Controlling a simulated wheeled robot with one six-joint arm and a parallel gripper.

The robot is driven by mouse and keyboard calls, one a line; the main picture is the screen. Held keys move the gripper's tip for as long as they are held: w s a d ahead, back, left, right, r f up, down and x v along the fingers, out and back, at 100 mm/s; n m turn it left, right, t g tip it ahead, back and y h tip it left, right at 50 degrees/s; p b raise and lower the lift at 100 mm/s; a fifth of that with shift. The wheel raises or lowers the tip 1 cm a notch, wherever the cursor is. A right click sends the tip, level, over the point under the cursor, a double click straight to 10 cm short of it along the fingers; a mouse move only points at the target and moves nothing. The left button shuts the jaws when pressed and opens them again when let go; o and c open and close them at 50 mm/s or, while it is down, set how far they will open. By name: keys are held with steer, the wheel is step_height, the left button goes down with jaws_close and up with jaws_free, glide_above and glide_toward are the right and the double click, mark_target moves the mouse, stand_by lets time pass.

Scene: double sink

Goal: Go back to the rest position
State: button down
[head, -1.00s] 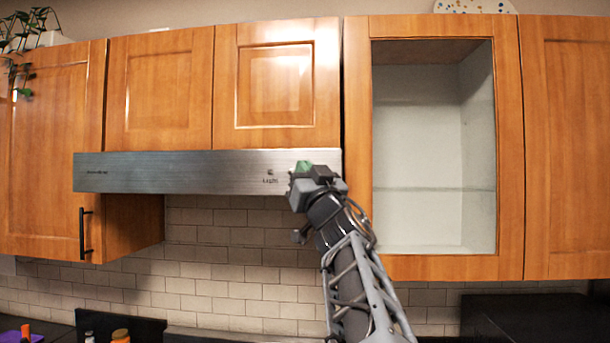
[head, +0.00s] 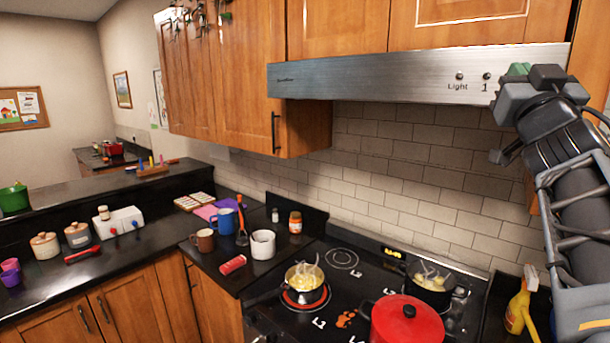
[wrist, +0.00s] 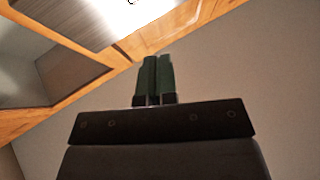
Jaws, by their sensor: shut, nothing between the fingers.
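My gripper (head: 517,72) is at the upper right of the head view, in front of the right end of the steel range hood (head: 400,78). Its green fingers (wrist: 153,76) are together in the wrist view, with nothing between them. My arm reaches up along the right edge of the head view. The wrist view looks up past the fingers at wooden cabinet edges and a plain wall. Whether the gripper touches the hood cannot be told.
Below are a stove with a red pot (head: 405,322), a pan of yellow food (head: 304,284) and a second pan (head: 434,285). A yellow spray bottle (head: 520,308) stands at right. Mugs and jars stand on the left counter (head: 130,262). Wooden cabinets (head: 230,85) hang above.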

steer(key=d+f+m+g+h, duration=0.3)
steer(key=d+f+g+h, duration=0.15)
steer(key=f, duration=0.35)
step_height(320, 180, down, 16)
steer(key=a+g+y, duration=0.1)
steer(key=g+y, duration=0.2)
steer(key=g, duration=0.4)
steer(key=s+a+f+n+g+y+b, duration=0.1)
steer(key=s+a+f+n+g+y, duration=0.2)
steer(key=a+f, duration=0.9)
steer(key=s+a+f+n+g+y+b, duration=0.1)
steer(key=s+a+f+n+g+y, duration=0.2)
steer(key=a+f, duration=0.9)
steer(key=s+f+g+y, duration=0.1)
steer(key=s+f+y, duration=0.1)
steer(key=s+y, duration=0.1)
steer(key=shift+s+f, duration=0.15)
steer(key=shift+s, duration=0.3)
steer(key=c, duration=1.9)
jaws_free()
steer(key=shift+y, duration=0.25)
